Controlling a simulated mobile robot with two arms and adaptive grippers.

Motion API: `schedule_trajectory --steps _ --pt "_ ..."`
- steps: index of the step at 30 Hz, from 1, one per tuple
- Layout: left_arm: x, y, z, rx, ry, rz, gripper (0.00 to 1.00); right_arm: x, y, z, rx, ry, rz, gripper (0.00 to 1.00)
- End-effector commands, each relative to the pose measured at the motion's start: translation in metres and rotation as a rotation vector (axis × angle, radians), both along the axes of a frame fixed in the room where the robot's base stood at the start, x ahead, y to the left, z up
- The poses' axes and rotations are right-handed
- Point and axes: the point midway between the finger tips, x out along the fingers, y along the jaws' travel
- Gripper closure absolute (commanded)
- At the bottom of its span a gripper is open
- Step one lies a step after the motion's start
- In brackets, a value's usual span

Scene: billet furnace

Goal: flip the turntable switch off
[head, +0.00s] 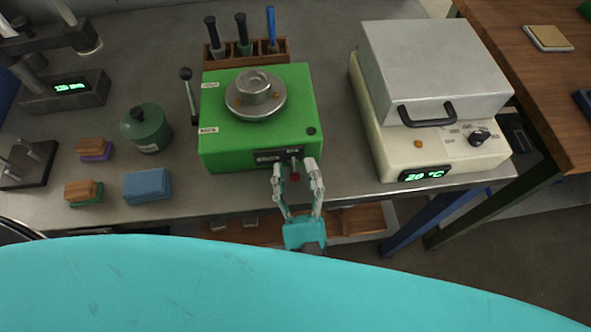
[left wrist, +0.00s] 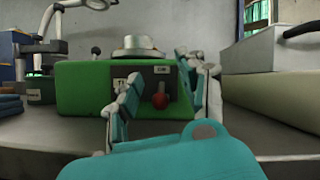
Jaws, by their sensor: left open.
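The turntable is a green box (head: 232,118) with a round silver plate (head: 256,95) on top, near the front edge of the grey bench. The red knob also shows in the left wrist view (left wrist: 160,100). My left gripper (head: 297,165) is open in front of that face, with its fingers on either side of the switch. Whether a finger touches the lever I cannot tell. My right gripper is not in view.
A cream furnace (head: 440,150) with a 20 °C display stands to the right. A wooden rack (head: 246,54) of tools is behind the turntable.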

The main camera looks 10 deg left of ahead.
Motion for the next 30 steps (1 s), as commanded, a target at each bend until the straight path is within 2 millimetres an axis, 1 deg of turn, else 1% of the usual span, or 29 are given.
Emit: schedule_trajectory --steps 5,15,18,21,24,30 --pt "-0.011 -0.005 -0.008 0.002 0.003 -0.001 0.59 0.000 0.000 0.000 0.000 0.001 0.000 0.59" --pt "-0.069 -0.028 -0.041 0.001 0.004 -0.002 0.59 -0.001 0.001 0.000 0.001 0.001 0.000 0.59" --pt "-0.083 -0.033 -0.049 0.001 0.004 -0.002 0.59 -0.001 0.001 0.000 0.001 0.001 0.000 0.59" --pt "-0.092 -0.037 -0.054 0.001 0.003 -0.001 0.59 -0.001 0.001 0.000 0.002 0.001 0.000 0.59" --pt "-0.097 -0.039 -0.057 0.001 0.002 -0.002 0.59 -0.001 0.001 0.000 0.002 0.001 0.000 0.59" --pt "-0.099 -0.039 -0.057 -0.001 0.001 -0.002 0.59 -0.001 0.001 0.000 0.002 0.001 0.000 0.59"
